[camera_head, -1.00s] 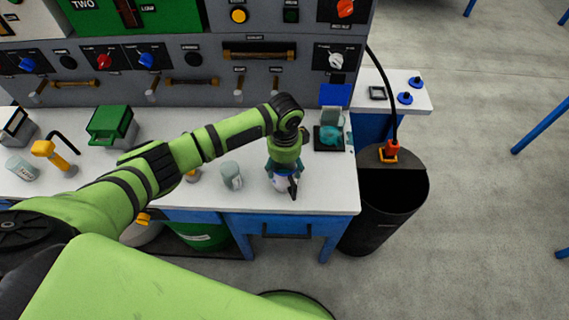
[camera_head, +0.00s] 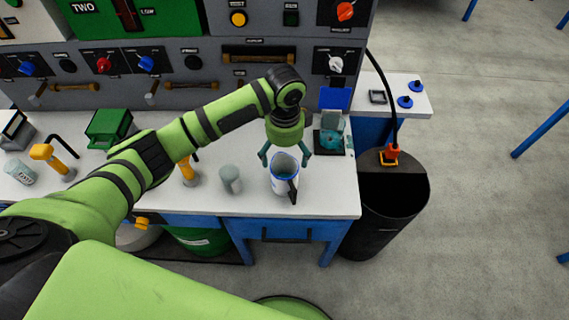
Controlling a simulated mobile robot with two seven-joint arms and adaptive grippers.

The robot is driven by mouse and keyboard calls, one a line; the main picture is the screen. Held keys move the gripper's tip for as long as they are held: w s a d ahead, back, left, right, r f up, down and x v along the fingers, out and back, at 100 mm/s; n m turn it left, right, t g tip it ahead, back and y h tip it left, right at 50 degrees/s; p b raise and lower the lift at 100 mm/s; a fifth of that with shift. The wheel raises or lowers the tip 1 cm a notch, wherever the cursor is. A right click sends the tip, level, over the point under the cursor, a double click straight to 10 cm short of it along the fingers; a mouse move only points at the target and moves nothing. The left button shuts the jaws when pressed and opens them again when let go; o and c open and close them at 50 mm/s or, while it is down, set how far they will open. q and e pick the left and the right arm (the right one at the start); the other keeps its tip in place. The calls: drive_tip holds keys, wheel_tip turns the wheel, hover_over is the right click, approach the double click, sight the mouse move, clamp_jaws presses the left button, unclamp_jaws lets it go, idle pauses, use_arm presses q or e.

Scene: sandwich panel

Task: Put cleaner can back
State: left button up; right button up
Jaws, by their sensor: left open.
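My left gripper (camera_head: 285,158) is open, its fingers spread just behind and above a white and blue jug (camera_head: 282,184) with a dark handle. The jug stands upright near the front edge of the white worktop (camera_head: 330,198), and nothing grips it. A small grey can (camera_head: 230,180) stands to its left. Another pale can (camera_head: 20,172) with a label is at the far left. I cannot tell for sure which of these is the cleaner can. My right gripper is not in view.
A dark stand with a teal item (camera_head: 331,138) is right of the gripper. Yellow-handled tools (camera_head: 188,172) and a green box (camera_head: 109,125) are to the left. A panel (camera_head: 180,65) rises behind, and a black bin (camera_head: 392,205) stands at the right.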

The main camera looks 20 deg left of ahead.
use_arm(q)
drive_tip(key=shift+r, duration=2.15)
